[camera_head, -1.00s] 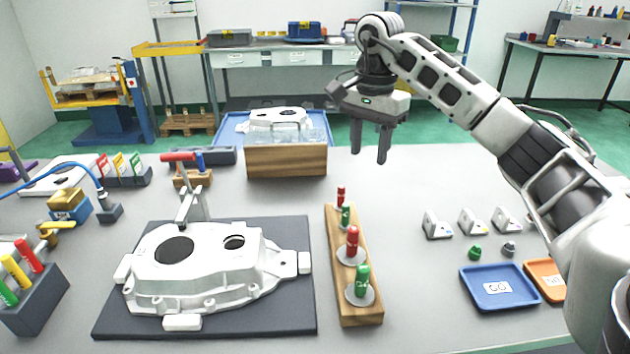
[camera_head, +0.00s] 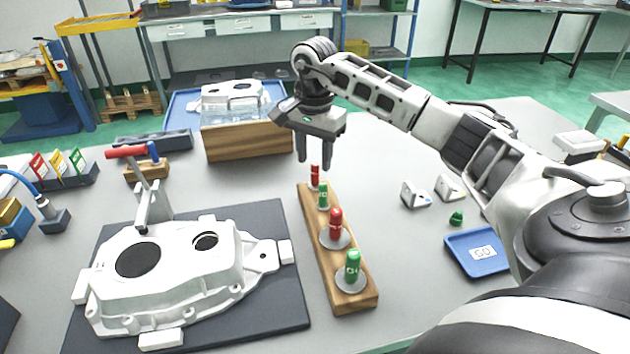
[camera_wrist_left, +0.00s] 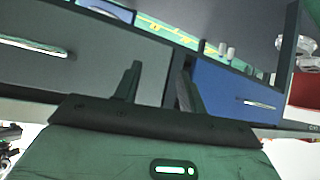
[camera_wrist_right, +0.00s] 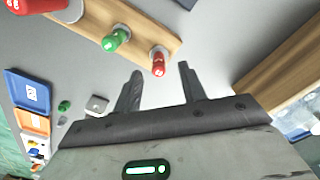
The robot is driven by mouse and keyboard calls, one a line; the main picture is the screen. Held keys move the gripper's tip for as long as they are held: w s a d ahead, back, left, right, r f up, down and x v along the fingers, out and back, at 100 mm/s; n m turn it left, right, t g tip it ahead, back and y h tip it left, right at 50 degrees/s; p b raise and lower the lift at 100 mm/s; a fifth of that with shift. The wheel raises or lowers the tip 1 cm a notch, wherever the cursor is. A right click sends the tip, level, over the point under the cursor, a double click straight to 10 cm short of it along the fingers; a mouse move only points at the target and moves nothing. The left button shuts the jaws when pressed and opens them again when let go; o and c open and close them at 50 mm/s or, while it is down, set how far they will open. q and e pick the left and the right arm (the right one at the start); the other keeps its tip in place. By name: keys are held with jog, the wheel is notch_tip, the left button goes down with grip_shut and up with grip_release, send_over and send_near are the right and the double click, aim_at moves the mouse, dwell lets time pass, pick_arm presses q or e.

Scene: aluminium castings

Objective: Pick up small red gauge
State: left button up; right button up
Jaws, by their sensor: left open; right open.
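The small red gauge (camera_head: 315,174) stands upright at the far end of a wooden block (camera_head: 337,270). It also shows in the right wrist view (camera_wrist_right: 158,64), just beyond and between the fingertips. My right gripper (camera_head: 315,160) is open and empty, with its fingers pointing down just above and behind the small red gauge. A small green gauge (camera_head: 323,196), a larger red gauge (camera_head: 335,225) and a larger green gauge (camera_head: 352,266) stand in the same block. My left gripper (camera_wrist_left: 157,88) shows only in its wrist view, open and empty, facing drawer fronts.
A white casting (camera_head: 170,270) lies on a dark mat (camera_head: 270,220) left of the block. A wooden box (camera_head: 250,142) stands behind, near my right gripper. A blue tray (camera_head: 478,250) and small white blocks (camera_head: 413,194) lie to the right.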

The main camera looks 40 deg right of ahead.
aim_at(314, 165)
notch_tip(314, 165, down, 5)
jog(key=shift+s+f+p, duration=0.1)
jog(key=shift+p, duration=0.45)
jog(key=c, duration=0.8)
jog(key=shift+c, duration=0.2)
jog(key=shift+r, duration=0.2)
